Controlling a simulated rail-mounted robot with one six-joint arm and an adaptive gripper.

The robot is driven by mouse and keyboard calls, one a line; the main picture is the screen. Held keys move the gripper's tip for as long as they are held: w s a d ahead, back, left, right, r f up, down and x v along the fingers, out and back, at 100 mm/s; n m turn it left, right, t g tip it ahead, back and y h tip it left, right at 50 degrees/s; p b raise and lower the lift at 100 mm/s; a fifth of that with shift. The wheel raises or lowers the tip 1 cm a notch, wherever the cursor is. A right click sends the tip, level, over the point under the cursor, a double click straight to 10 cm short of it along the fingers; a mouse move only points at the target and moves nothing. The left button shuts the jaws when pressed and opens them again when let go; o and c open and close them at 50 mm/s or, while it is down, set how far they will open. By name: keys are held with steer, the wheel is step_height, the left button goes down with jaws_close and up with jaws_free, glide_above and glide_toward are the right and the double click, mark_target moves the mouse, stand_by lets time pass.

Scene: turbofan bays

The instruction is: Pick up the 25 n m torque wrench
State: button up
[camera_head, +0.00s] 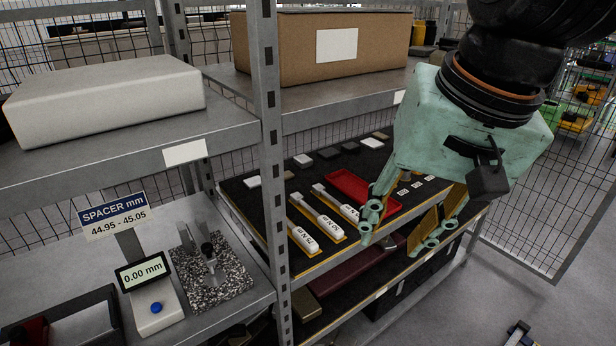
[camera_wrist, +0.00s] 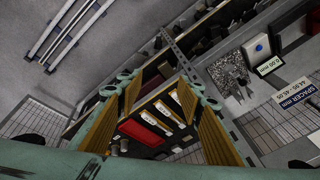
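Several white-handled torque wrenches lie side by side on yellow-edged holders on a dark shelf mat. The middle one (camera_head: 328,226) seems to read 25 N, though the print is small. A neighbour (camera_head: 305,238) lies to its left and another (camera_head: 349,213) to its right, partly near my finger. My gripper (camera_head: 405,232) is open and empty, above the shelf's front edge and to the right of the wrenches. In the wrist view my gripper (camera_wrist: 158,86) shows its fingers spread, with the wrenches' white handles (camera_wrist: 176,96) between and beyond them; their labels are unreadable there.
A red tray (camera_head: 352,187) lies behind the wrenches on the dark mat (camera_head: 262,205). A grey shelf post (camera_head: 270,130) stands left of them. An upper shelf with a cardboard box (camera_head: 300,55) overhangs the mat. The aisle floor (camera_head: 480,285) at right is open.

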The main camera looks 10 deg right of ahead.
steer(key=w+d+f+m+y+p, duration=0.1)
steer(key=w+f+m+p, duration=0.3)
steer(key=w, duration=0.6)
steer(key=w+d+f+m, duration=0.1)
steer(key=w+m, duration=0.6)
steer(key=w, duration=0.4)
steer(key=w+d+f+m+p, duration=0.2)
steer(key=w+d+f+m, duration=0.3)
steer(key=w+f+m, duration=0.2)
steer(key=w+d+f+m+p, duration=0.3)
steer(key=w+d+f+m, duration=0.2)
steer(key=w, duration=0.7)
step_height(320, 180, down, 2)
steer(key=m, duration=0.3)
steer(key=shift+d+f+m+t, duration=0.25)
steer(key=shift+d+m+t, duration=0.15)
steer(key=b, duration=0.2)
glide_above(352, 212)
steer(key=s+d, duration=0.1)
steer(key=s, duration=0.1)
steer(key=shift+f, duration=3.95)
steer(key=shift+f, duration=0.15)
